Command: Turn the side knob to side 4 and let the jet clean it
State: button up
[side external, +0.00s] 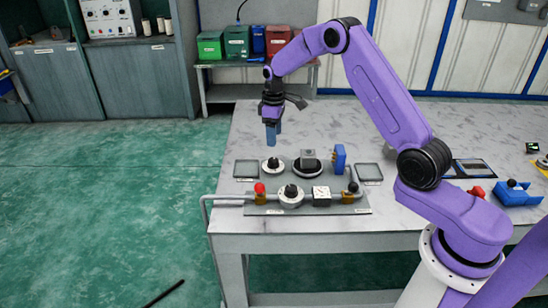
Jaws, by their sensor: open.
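My gripper (272,143) points straight down with its blue fingers above the back left of a grey fixture plate (225,208). It is open and holds nothing that I can see. Below it is a black knob (272,163) on a white dial. A second black knob (291,191) on a white dial is at the front. I cannot read the dial labels or tell which is the side knob. A grey block (309,158) sits on a dark round base right of the back knob. A blue upright part (340,157), possibly the jet, stands right of the block.
Flat trays lie left (246,169) and right (369,173). The table (400,240) is clear at front.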

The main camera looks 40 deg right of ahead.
aim_at(274, 160)
notch_tip(274, 160, down, 10)
jog(key=shift+r, duration=0.2)
jog(key=c, duration=1)
